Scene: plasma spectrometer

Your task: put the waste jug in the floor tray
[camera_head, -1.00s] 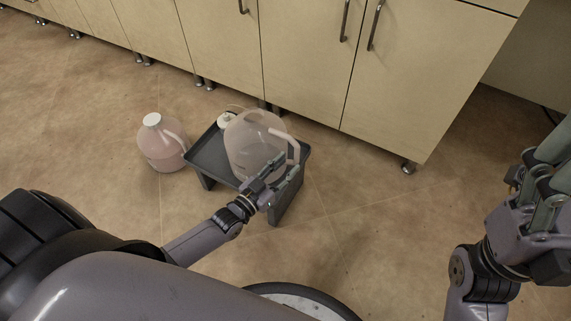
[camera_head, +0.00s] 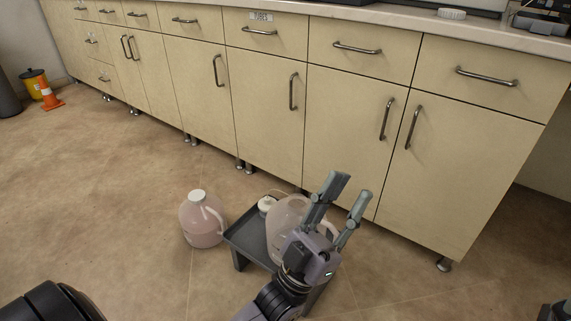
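A clear, pinkish jug (camera_head: 286,220) stands in the dark floor tray (camera_head: 244,236), its mouth open and its front partly hidden by my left gripper. A small white cap-like piece (camera_head: 267,204) sits beside it at the tray's back left. A second jug (camera_head: 203,222) with pink liquid and a white cap stands on the floor just left of the tray. My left gripper (camera_head: 346,194) is open and empty, fingers pointing up, in front of the tray jug in the picture. Only a dark bit of my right arm shows at the lower right corner; its fingers are out of frame.
Beige cabinets (camera_head: 265,120) with metal handles run behind the tray under a pale countertop (camera_head: 400,25). An orange cone (camera_head: 49,96) and a yellow bin (camera_head: 35,83) stand far left.

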